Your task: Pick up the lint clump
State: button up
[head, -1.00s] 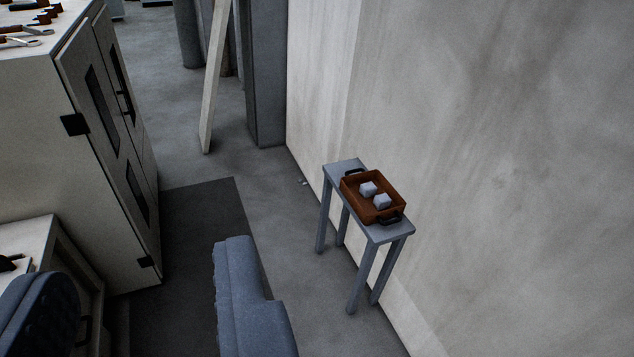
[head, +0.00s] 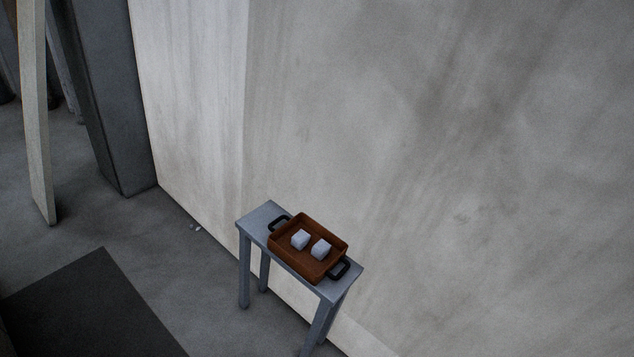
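A tiny whitish scrap (head: 195,226) lies on the floor near the foot of the wall, left of a small table. It may be the lint clump, but it is too small to tell. The tray rests on the narrow grey table (head: 257,213). My gripper is not in view.
A pale wall (head: 430,130) runs close behind the table. A dark pillar (head: 105,110) and a leaning pale board (head: 36,120) stand at the upper left. A dark mat (head: 95,310) lies on the floor at the lower left. Bare floor lies between mat and table.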

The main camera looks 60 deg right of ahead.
aim_at(320, 250)
jog(key=z, duration=0.45)
jog(key=i, duration=0.95)
jog(key=z, duration=0.65)
jog(key=k, duration=0.85)
jog(key=z, duration=0.2)
jog(key=i, duration=0.9)
jog(key=u, duration=0.1)
